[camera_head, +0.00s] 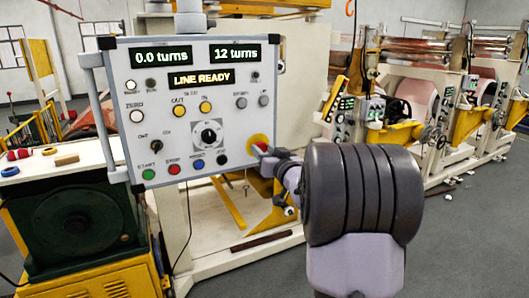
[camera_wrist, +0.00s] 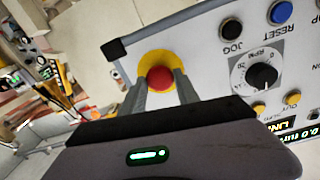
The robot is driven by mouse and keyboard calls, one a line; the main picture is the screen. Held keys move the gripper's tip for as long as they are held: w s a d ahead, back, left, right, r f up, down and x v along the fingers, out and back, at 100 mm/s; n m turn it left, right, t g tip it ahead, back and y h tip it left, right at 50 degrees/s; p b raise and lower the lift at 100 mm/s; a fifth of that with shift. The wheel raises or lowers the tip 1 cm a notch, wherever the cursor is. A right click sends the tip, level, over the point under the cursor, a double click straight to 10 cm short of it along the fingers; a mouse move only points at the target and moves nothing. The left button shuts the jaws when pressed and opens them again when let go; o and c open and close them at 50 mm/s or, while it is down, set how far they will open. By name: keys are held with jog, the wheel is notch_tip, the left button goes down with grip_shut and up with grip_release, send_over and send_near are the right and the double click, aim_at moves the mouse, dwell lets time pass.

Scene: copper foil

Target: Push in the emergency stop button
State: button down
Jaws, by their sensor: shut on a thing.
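The emergency stop button (camera_wrist: 160,79) is a red mushroom head on a round yellow backing plate (camera_wrist: 158,60), at the lower right corner of the grey control panel (camera_head: 128,98). In the head view, the yellow plate shows and my gripper (camera_head: 264,149) covers part of the button. In the wrist view, my gripper (camera_wrist: 160,84) has its two grey fingers on either side of the red head, closed on it. Whether the button is pressed in cannot be told.
The panel carries a black dial (camera_head: 209,134), a green button (camera_head: 148,174), a red button (camera_head: 174,169) and a blue button (camera_head: 198,164) to the left of the stop. Copper foil rolls (camera_head: 415,84) stand at the right. Grey floor (camera_head: 470,225) is open there.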

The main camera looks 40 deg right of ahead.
jog(key=shift+w, duration=0.35)
jog(key=shift+d+r, duration=0.1)
jog(key=c, duration=1.3)
grip_release()
jog(key=o, duration=0.4)
jog(key=shift+w, duration=0.15)
jog(key=v, duration=1.7)
jog(key=shift+s, duration=0.3)
